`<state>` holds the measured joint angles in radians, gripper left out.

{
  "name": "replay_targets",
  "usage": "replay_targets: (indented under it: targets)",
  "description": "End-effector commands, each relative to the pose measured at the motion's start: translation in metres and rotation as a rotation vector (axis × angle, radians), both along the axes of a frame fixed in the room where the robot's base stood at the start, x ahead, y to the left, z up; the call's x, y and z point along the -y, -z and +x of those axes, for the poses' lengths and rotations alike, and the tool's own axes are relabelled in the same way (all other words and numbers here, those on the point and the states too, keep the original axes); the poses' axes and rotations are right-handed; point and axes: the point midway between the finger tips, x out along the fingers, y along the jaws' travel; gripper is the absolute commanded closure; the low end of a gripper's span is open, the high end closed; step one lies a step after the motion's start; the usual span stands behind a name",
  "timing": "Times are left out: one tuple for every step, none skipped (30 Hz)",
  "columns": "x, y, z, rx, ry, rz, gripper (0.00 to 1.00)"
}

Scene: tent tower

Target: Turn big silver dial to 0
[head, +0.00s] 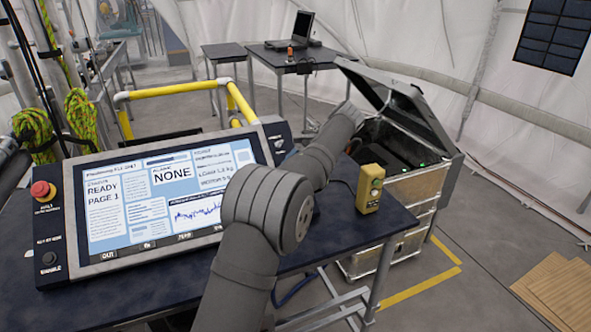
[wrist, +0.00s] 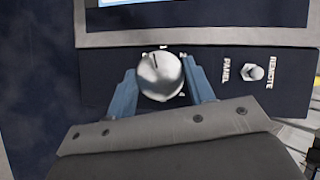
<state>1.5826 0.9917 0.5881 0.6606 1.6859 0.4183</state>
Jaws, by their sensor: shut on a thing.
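The big silver dial (wrist: 160,76) is round and shiny, with a dark pointer line on its face aimed up and slightly left in the wrist view. Small white marks sit around it, partly hidden and too small to read surely. My gripper (wrist: 161,88) has its two blue fingers on either side of the dial, shut on it. In the head view my arm hides the gripper, and the dial cannot be made out.
A toggle switch (wrist: 254,72) labelled PANEL and REMOTE is right of the dial. The panel's screen (head: 165,190) reads READY and PAGE 1. A red button (head: 41,190) is at its left. A yellow control box (head: 370,188) stands on the table (head: 340,245). An open case (head: 412,185) stands behind.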

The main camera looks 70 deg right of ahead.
Motion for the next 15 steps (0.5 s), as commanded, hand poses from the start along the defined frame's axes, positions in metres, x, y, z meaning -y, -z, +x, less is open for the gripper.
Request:
replay_targets:
  targets:
    - [0.0, 0.0001, 0.0014, -0.017, -0.037, -0.016, 0.74]
    - [0.0, 0.0001, 0.0014, -0.03, -0.06, -0.027, 0.74]
    - [-0.0001, 0.0002, 0.0017, -0.044, -0.091, -0.041, 0.74]
    - [0.0001, 0.0002, 0.0019, -0.056, -0.114, -0.053, 0.74]
    - [0.0001, -0.0001, 0.0023, -0.066, -0.136, -0.064, 0.74]
    - [-0.0002, -0.0001, 0.0025, -0.081, -0.166, -0.078, 0.74]
    - [-0.0002, -0.0003, 0.0026, -0.092, -0.187, -0.088, 0.74]
    - [-0.0002, -0.0006, 0.0027, -0.102, -0.206, -0.099, 0.74]
    - [-0.0001, -0.0008, 0.0026, -0.115, -0.233, -0.113, 0.74]
    - [-0.0001, -0.0008, 0.0028, -0.124, -0.252, -0.123, 0.74]
    - [-0.0002, -0.0006, 0.0027, -0.134, -0.27, -0.131, 0.74]
    - [-0.0003, -0.0007, 0.0032, -0.145, -0.295, -0.142, 0.74]
    - [-0.0005, -0.0009, 0.0033, -0.153, -0.31, -0.15, 0.74]
    - [-0.0005, -0.001, 0.0035, -0.162, -0.327, -0.158, 0.74]
    - [-0.0005, -0.0011, 0.0037, -0.171, -0.346, -0.168, 0.74]
